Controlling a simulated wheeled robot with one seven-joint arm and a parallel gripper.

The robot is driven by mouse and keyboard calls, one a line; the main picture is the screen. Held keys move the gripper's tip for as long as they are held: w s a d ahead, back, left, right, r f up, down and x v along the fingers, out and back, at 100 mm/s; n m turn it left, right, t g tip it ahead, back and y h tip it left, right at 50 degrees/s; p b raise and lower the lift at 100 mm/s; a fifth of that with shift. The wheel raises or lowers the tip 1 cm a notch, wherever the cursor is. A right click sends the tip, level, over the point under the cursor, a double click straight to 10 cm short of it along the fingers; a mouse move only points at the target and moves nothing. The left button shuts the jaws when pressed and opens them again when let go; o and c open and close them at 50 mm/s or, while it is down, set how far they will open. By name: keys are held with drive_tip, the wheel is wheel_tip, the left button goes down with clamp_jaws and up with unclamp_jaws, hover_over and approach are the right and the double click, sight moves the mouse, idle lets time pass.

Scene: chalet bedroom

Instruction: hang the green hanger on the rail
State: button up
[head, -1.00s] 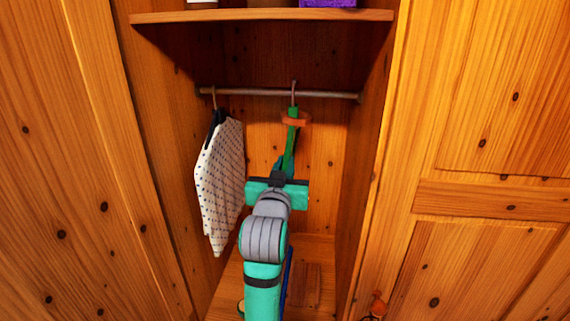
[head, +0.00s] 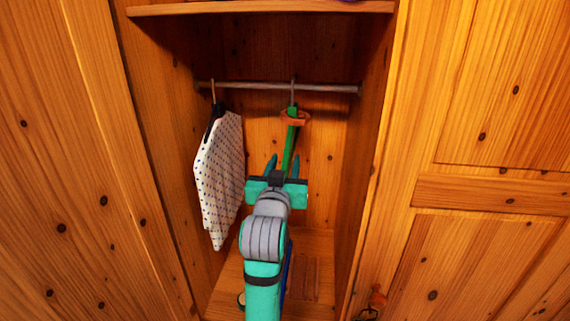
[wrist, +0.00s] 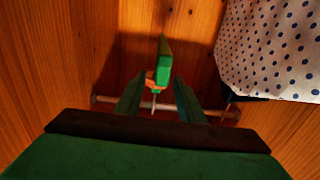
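The green hanger (head: 291,140) hangs edge-on in the wardrobe, its metal hook over the rail (head: 325,88). An orange piece sits near its top. In the wrist view the hanger (wrist: 164,62) shows above the rail (wrist: 105,99), as that picture is upside down. My gripper (head: 284,160) is at the lower part of the hanger, its two fingers spread apart. In the wrist view the fingers of my gripper (wrist: 159,80) stand either side of the hanger's line, with gaps between. The hanger's lower end is partly hidden in the head view.
A white dotted cloth on a dark hanger (head: 220,175) hangs on the rail at the left. A shelf (head: 260,9) lies above the rail. Wooden side walls close in the compartment; the rail's right part is bare. A wooden door (head: 490,200) stands at the right.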

drive_tip(key=shift+s, duration=0.1)
drive_tip(key=s+a, duration=0.1)
drive_tip(key=s, duration=0.9)
drive_tip(key=s+d+f+n+y, duration=0.1)
drive_tip(key=s+f, duration=0.4)
drive_tip(key=f, duration=0.5)
drive_tip(key=s+f+n+g, duration=0.1)
drive_tip(key=s+f, duration=0.4)
drive_tip(key=f, duration=0.5)
drive_tip(key=s+d+f+n+y, duration=0.1)
drive_tip(key=s+f, duration=0.4)
drive_tip(key=f, duration=0.6)
drive_tip(key=s+f, duration=0.3)
drive_tip(key=s, duration=1.1)
drive_tip(key=s+f+m+g, duration=0.1)
drive_tip(key=s+f, duration=0.3)
drive_tip(key=s, duration=1)
drive_tip(key=shift+d+f+m, duration=0.2)
drive_tip(key=shift+d+m, duration=0.05)
drive_tip(key=shift+m, duration=0.05)
